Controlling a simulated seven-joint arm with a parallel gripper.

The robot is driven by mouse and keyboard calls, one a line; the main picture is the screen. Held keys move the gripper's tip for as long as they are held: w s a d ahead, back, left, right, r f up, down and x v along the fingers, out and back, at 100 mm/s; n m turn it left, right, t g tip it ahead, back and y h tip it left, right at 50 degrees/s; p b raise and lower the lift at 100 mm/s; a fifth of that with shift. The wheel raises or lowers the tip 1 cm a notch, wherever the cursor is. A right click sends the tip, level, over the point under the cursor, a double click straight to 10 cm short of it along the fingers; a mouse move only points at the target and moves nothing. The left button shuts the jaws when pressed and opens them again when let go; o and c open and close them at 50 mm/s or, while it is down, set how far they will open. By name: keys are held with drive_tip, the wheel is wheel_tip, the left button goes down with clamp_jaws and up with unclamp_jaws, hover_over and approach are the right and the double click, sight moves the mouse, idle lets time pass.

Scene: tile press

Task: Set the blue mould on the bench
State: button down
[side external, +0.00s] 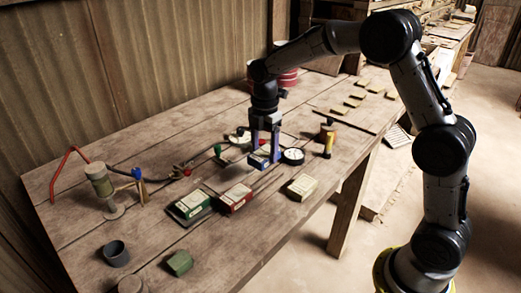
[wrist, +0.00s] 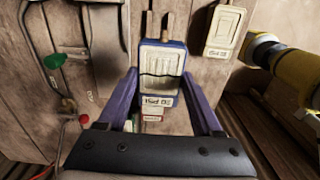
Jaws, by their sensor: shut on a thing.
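The blue mould (side external: 259,162) is a flat block with a pale, panelled top and a printed label on its end. It lies between the fingertips of my gripper (side external: 265,154) near the middle of the bench (side external: 150,145). In the wrist view the mould (wrist: 163,72) sits between the two purple fingers of my gripper (wrist: 160,76), which are shut on its sides. The fingers hide part of it in the side view. It is low over the bench; I cannot tell whether its underside touches the wood.
A green mould (side external: 192,205), a red mould (side external: 236,198) and a cream mould (side external: 302,187) lie in front. A hand pump (side external: 103,185) stands left. Bare wood lies between them.

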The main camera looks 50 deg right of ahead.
drive_tip(key=shift+w+d+f, duration=0.3)
drive_tip(key=shift+d+f, duration=0.2)
drive_tip(key=shift+f, duration=2.9)
drive_tip(key=shift+f, duration=0.4)
unclamp_jaws()
